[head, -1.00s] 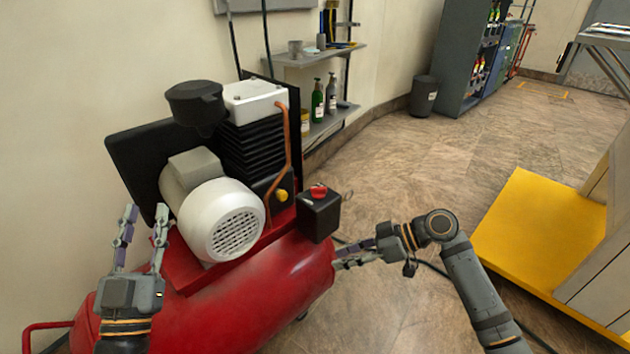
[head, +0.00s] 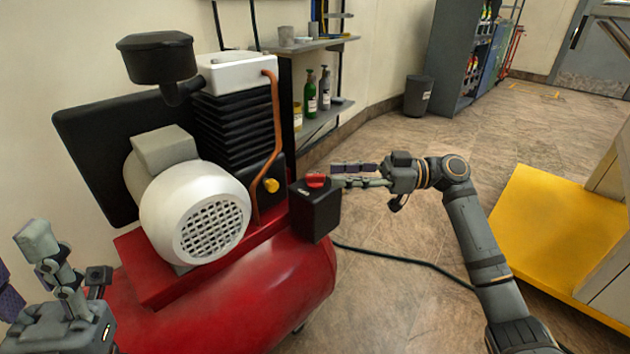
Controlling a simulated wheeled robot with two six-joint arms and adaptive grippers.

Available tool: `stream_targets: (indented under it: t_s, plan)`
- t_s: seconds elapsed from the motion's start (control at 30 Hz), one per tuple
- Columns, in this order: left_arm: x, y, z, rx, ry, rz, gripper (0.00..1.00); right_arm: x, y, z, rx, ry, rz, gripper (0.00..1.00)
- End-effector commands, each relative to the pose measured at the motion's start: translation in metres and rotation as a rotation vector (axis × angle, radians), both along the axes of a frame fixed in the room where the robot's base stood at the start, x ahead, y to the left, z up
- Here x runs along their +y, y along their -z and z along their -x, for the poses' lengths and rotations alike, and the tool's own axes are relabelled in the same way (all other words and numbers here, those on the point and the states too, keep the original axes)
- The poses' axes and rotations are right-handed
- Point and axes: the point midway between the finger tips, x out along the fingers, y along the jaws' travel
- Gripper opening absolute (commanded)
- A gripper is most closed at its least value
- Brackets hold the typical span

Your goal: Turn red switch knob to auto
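The red switch knob (head: 315,181) sits on top of a black switch box (head: 316,212) at the right end of the red compressor. My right gripper (head: 335,175) reaches in from the right at about knob height. Its fingertips are at the knob's right side, touching it or very close. Its two fingers appear nearly in line, so I cannot tell how far apart they are or whether they grip the knob. The setting label is too small to read. My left gripper (head: 18,265) is at the left edge, fingers spread and empty, partly cut off.
The red tank (head: 250,300) carries a white motor (head: 200,215) and a black pump with a copper pipe (head: 277,130). A yellow knob (head: 271,185) is left of the box. Shelves with bottles (head: 310,95) stand behind. A yellow platform (head: 540,225) is at right.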

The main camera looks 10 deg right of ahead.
Motion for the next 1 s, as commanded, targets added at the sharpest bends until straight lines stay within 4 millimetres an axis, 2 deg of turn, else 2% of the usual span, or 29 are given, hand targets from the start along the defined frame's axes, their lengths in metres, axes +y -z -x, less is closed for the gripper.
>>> stream_targets:
  t_s: [0.1, 0.3, 0.67, 0.9, 1.0]
  plan:
    - [-0.001, 0.012, -0.001, 0.003, -0.003, -0.005, 0.35, 0.026, 0.003, -0.004, -0.003, -0.003, -0.005, 0.34]
    - [-0.002, 0.020, -0.001, 0.005, -0.007, -0.010, 0.35, 0.054, 0.002, -0.010, 0.000, -0.001, -0.002, 0.34]
    - [-0.002, 0.020, -0.001, 0.007, -0.007, -0.011, 0.35, 0.061, 0.000, -0.011, 0.001, 0.001, 0.001, 0.34]
    - [-0.002, 0.020, -0.002, 0.007, -0.007, -0.011, 0.35, 0.060, 0.000, -0.011, 0.001, 0.001, 0.001, 0.01]
    - [-0.002, 0.020, -0.002, 0.007, -0.007, -0.011, 0.35, 0.060, 0.000, -0.011, 0.001, 0.001, 0.001, 0.00]
